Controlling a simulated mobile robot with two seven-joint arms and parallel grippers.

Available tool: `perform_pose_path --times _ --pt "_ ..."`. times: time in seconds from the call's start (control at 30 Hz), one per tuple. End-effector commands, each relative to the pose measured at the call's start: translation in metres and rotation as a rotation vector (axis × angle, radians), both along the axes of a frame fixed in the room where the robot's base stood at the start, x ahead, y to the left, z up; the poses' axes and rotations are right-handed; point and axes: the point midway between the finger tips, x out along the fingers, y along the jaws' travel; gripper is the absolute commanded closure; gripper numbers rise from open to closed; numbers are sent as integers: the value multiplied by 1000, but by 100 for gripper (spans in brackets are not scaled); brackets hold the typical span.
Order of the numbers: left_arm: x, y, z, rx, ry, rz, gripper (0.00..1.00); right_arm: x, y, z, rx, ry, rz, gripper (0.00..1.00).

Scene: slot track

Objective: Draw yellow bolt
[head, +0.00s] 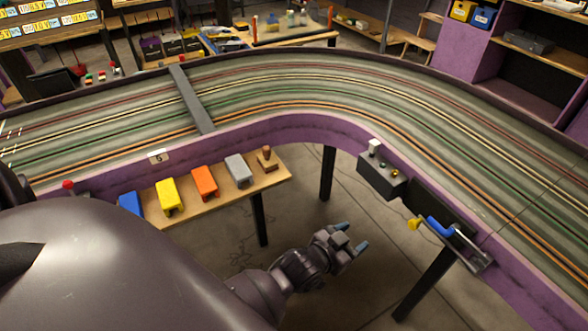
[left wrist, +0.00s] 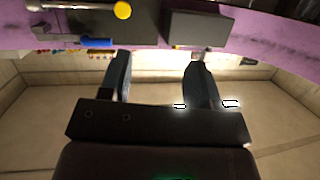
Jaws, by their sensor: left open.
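The bolt's yellow knob (head: 413,223) sticks out at the left end of a dark latch plate (head: 432,208) on the purple inner wall of the track. A blue handle (head: 440,227) is just right of it. In the left wrist view the yellow knob (left wrist: 122,10) is at the top edge, with the blue handle (left wrist: 97,43) below left. My left gripper (head: 352,237) is open and empty, left of the knob and apart from it. Its two fingers (left wrist: 157,62) also show in the left wrist view, with nothing between them. My right gripper is not seen.
A grey box (head: 382,178) with small controls is on the wall left of the latch plate. A wooden shelf (head: 225,200) holds blue, yellow, orange and grey blocks. Table legs (head: 425,284) stand below the track (head: 300,90). Open floor surrounds my left gripper.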

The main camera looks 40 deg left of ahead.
Motion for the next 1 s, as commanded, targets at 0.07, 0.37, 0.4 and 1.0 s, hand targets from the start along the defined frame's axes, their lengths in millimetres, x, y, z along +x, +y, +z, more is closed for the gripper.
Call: perform_pose_path --times 0.07,0.37,0.4,1.0 --pt "-11 8 4 6 17 14 43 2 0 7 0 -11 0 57" --pt "-51 35 7 22 87 60 43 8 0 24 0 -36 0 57" --pt "-56 38 7 24 96 66 43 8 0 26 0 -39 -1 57" --pt "-116 70 9 35 184 127 43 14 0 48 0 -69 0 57"
